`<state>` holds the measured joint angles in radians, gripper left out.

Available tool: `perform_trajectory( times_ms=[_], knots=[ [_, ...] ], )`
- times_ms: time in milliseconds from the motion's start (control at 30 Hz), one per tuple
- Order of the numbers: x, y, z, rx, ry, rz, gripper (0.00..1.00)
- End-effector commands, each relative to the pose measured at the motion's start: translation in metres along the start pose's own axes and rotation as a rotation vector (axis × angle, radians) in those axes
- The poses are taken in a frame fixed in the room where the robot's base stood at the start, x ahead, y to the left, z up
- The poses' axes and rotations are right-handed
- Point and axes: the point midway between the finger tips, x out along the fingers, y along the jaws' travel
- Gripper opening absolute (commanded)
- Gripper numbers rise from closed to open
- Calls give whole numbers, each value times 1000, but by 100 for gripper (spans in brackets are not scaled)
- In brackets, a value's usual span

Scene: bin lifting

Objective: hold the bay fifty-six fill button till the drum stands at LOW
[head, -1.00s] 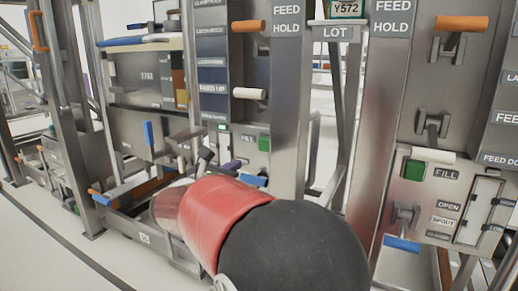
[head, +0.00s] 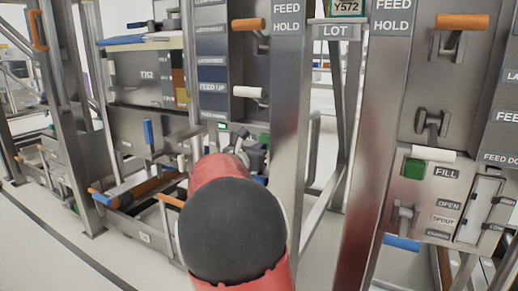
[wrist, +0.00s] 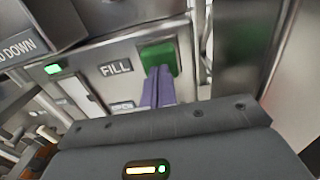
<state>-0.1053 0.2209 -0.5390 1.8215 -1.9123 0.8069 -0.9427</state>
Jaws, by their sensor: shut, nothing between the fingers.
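In the wrist view a green fill button (wrist: 160,57) sits on a grey panel, right of a FILL label (wrist: 116,68). My gripper (wrist: 157,72) has purple fingers, shut together and empty. Their tips overlap the button's lower part; I cannot tell whether they touch or press it. A pale upright gauge slot (wrist: 82,95) is left of the label; its level is not readable. In the head view my red and black arm hides most of this panel. No bay number is readable, and I cannot make out the drum.
The right bay has its own green button (head: 414,168), a FILL label, a gauge (head: 478,210) and an orange handle (head: 462,21). A steel post (head: 292,110) stands close right of my arm. Trays with orange handles (head: 171,200) jut out at lower left. The floor at left is clear.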

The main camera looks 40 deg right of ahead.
Motion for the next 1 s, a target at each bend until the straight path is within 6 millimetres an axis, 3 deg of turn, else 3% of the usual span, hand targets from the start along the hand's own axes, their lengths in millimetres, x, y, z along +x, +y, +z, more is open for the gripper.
perform_trajectory(
  times_ms=[400, 633, 1000],
  knots=[
    [4, -1, 0, 0, 0, -2, 0],
    [28, -1, 0, 0, -1, -2, 0],
    [30, -4, 2, -2, -5, -6, 0]
  ],
)
